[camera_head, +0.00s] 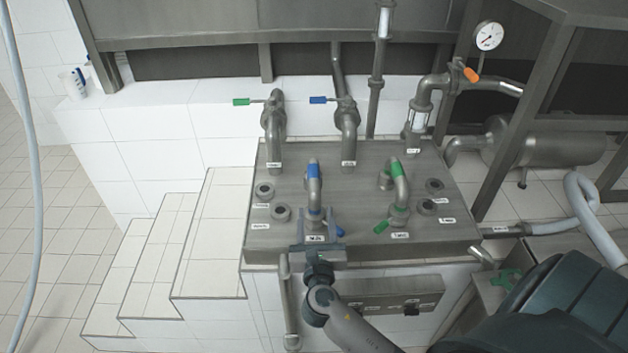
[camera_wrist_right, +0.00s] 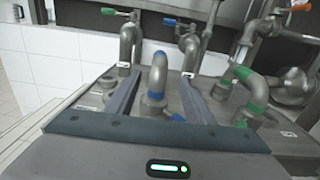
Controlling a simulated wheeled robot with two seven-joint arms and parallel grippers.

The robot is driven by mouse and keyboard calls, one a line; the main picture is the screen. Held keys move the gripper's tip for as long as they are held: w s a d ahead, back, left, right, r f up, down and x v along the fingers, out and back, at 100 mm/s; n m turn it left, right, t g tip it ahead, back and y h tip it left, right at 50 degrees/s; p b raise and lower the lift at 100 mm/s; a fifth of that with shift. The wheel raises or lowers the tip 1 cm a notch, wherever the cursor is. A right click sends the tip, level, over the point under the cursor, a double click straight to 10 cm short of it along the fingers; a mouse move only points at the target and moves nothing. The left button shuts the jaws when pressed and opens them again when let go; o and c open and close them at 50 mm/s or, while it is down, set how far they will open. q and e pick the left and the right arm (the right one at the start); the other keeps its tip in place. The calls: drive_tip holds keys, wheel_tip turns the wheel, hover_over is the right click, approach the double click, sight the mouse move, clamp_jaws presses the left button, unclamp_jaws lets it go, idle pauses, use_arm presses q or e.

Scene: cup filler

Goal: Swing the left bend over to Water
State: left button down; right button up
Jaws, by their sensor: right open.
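The left bend (camera_head: 314,190) is a steel pipe arch with blue bands, standing on the left part of the steel panel (camera_head: 360,160). It also shows in the wrist view (camera_wrist_right: 157,80). A small blue handle (camera_head: 341,232) shows by its front foot. Open ports (camera_head: 264,190) (camera_head: 281,213) lie left of the bend, with small labels too blurred to read surely, so I cannot tell which is Water. My right gripper (camera_head: 317,232) is open at the front of the bend; in the wrist view its fingers (camera_wrist_right: 159,98) lie either side of it, with gaps. My left gripper is not seen.
A green-banded bend (camera_head: 397,190) stands on the panel's right, beside two open ports (camera_head: 435,186) (camera_head: 427,206). Behind rise pipes with a green-handled valve (camera_head: 272,115) and a blue-handled valve (camera_head: 346,112). White tiled steps (camera_head: 205,235) are at the left.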

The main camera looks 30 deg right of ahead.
sight(313, 182)
drive_tip(key=p+x, duration=0.2)
drive_tip(key=x, duration=1.1)
drive_tip(key=shift+w+d+p, duration=0.2)
drive_tip(key=shift+p, duration=0.1)
drive_tip(key=shift+c, duration=0.3)
clamp_jaws()
drive_tip(key=shift+w+a, duration=0.1)
